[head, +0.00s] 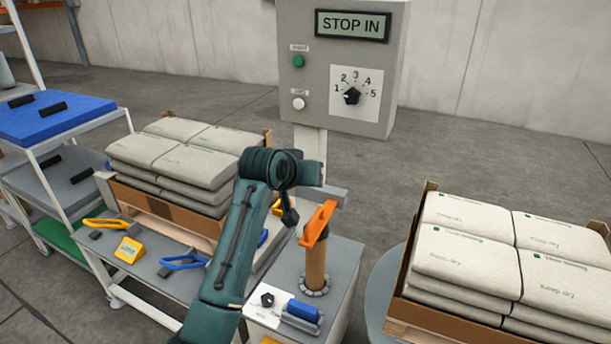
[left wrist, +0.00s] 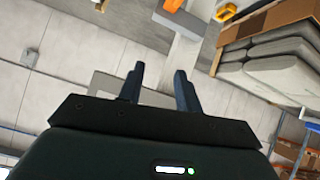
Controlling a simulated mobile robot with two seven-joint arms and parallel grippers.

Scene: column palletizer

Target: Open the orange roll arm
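The orange roll arm (head: 318,224) stands tilted at the top of a brown roll (head: 315,268) on the grey machine cabinet. My left arm reaches up from the bottom just left of it, its wrist beside and apart from the orange arm. In the left wrist view my left gripper (left wrist: 159,88) has its two fingers spread with nothing between them. An orange piece (left wrist: 172,5) shows at the top edge there, beyond the fingertips; I cannot tell whether it is the roll arm. The left fingertips are hard to make out in the head view. My right gripper is not in view.
A control box (head: 342,60) with a "STOP IN" display and a dial stands behind. Stacked bags fill a box at left (head: 175,160) and one at right (head: 510,250). A bench (head: 150,272) with yellow and blue tools lies left of my arm.

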